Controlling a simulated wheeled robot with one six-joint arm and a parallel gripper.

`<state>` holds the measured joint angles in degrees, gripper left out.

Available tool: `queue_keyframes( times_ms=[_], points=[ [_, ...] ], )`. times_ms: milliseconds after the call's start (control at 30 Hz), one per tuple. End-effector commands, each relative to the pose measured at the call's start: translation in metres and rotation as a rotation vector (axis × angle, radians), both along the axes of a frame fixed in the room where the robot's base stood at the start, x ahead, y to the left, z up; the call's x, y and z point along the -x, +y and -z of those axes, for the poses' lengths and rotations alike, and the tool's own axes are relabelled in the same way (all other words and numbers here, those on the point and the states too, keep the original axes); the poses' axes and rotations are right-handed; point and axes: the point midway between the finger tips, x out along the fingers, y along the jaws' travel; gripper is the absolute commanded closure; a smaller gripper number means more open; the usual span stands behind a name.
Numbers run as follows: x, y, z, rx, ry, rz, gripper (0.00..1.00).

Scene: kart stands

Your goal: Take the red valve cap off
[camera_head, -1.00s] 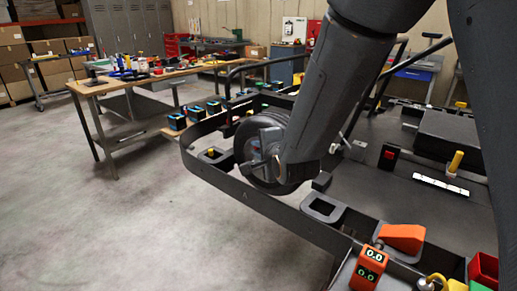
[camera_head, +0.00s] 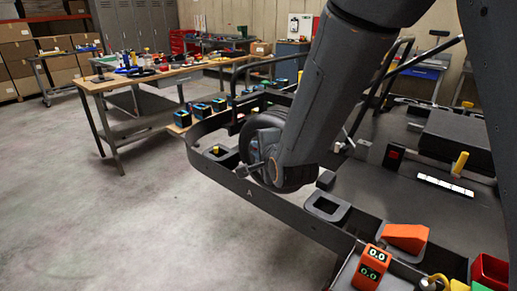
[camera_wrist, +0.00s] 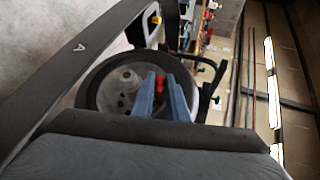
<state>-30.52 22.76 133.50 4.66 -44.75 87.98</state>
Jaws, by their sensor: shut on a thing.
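My gripper (camera_wrist: 162,80) is shut on the small red valve cap (camera_wrist: 160,84), which shows between the two blue-grey fingers in the wrist view. The wheel (camera_wrist: 98,84), with a dark tyre and a grey hub, lies behind the fingers. I cannot tell whether the cap still touches the valve stem. In the head view my gripper (camera_head: 247,171) is at the near side of the wheel (camera_head: 262,123), and my forearm covers much of the wheel. The cap cannot be made out there.
The wheel stands inside the dark kart-stand frame (camera_head: 285,216). A yellow-topped part (camera_head: 215,150) sits in a left corner pocket. Orange tools (camera_head: 405,237) and a red bin (camera_head: 490,270) are at the lower right. A workbench (camera_head: 150,78) stands behind; open floor lies left.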

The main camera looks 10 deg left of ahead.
Motion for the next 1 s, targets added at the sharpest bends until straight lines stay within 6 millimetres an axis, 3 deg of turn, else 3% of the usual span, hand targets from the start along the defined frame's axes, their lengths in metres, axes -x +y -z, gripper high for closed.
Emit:
queue_keyframes(
  times_ms=[1000],
  points=[
    [0.023, 0.014, -0.006, -0.001, -0.001, -0.001, 1.0]
  ],
)
